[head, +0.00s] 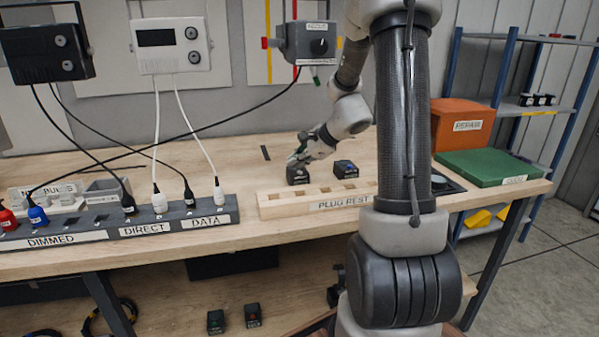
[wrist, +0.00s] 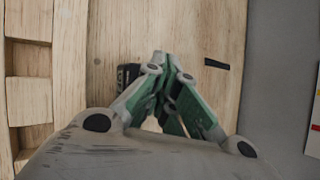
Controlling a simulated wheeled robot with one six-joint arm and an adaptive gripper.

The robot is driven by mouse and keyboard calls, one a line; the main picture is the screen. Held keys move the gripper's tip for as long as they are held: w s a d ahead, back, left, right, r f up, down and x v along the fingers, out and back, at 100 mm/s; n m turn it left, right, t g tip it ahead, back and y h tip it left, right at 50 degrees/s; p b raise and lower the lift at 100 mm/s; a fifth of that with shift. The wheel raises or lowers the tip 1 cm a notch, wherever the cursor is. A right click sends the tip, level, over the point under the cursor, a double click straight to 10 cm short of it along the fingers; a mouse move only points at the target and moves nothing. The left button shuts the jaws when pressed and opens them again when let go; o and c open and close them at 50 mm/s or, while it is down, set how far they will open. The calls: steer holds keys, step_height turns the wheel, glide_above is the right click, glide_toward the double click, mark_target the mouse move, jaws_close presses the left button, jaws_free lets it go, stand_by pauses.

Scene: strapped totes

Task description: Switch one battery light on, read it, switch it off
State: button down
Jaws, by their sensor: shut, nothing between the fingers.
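One small black battery light (head: 298,175) stands on the bench top behind the plug rest. A second one with a blue top (head: 346,168) stands to its right. My gripper (head: 293,161) is shut and empty, low at the left light, with its fingertips at or just above the top. In the wrist view my green-padded fingers (wrist: 165,65) are together, and a dark labelled box (wrist: 127,77) shows beside them, partly hidden. I cannot tell whether they touch it. No lit lamp is clear to me.
The wooden plug rest (head: 275,208) lies along the front of the bench. A power strip (head: 90,237) with plugged cables is at left. An orange repair box (head: 462,125) and green case (head: 487,168) are at right. Two similar small boxes (head: 215,321) (head: 252,315) sit on the lower shelf.

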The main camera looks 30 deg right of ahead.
mark_target(298, 175)
steer(key=shift+f, duration=0.1)
steer(key=shift+f, duration=0.35)
stand_by(0.4)
steer(key=shift+r, duration=0.45)
steer(key=shift+r, duration=0.1)
steer(key=shift+r, duration=2.9)
